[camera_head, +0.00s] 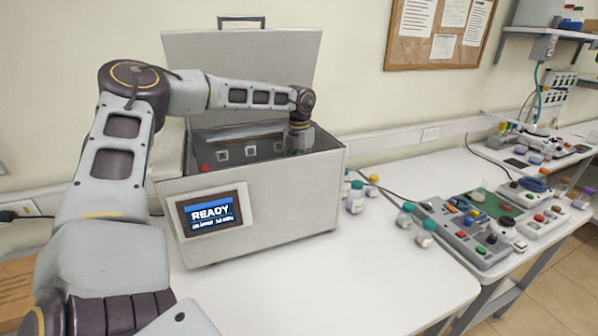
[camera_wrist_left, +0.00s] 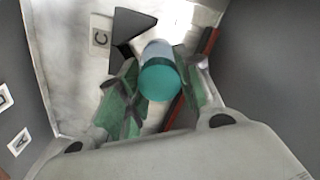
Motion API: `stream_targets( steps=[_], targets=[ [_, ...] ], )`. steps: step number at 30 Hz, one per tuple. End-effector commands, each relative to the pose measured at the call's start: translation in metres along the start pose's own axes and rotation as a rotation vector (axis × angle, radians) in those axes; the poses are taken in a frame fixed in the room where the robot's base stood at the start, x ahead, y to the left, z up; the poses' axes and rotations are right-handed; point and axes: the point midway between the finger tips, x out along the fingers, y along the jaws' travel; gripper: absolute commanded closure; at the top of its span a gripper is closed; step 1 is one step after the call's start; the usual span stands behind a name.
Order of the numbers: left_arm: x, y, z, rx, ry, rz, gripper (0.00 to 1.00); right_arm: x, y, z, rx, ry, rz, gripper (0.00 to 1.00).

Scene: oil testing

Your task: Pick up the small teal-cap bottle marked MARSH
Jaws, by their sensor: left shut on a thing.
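My left arm reaches over the front wall of an open grey machine, and my left gripper (camera_head: 300,140) is down inside it, mostly hidden by the wall in the head view. In the left wrist view the left gripper (camera_wrist_left: 158,98) is shut on a teal-cap bottle (camera_wrist_left: 160,80), whose round cap faces the camera between the green finger pads. Its label is not readable, so I cannot tell whether it says MARSH. A panel marked C (camera_wrist_left: 101,39) is beside the bottle. My right gripper is not in view.
The machine (camera_head: 265,205) has its lid (camera_head: 240,75) raised and a screen (camera_head: 211,213) reading READY. Several small capped bottles (camera_head: 405,215) stand on the white table to its right. Beyond them is a grey control box (camera_head: 462,235). The table front is clear.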

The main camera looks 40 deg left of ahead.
Motion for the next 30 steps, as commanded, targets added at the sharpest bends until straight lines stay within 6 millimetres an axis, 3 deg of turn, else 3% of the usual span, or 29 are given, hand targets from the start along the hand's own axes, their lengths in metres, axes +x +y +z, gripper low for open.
stream_targets(
  steps=[5, 11, 30],
  targets=[
    [-0.016, 0.0, 0.001, -0.001, -0.003, 0.001, 0.95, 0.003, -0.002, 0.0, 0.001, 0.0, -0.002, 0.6],
    [-0.049, 0.0, 0.001, 0.0, -0.005, 0.001, 0.95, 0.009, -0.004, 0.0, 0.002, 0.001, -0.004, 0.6],
    [-0.188, 0.0, 0.0, -0.002, -0.003, 0.002, 0.95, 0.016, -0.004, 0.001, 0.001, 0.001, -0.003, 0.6]
  ],
)
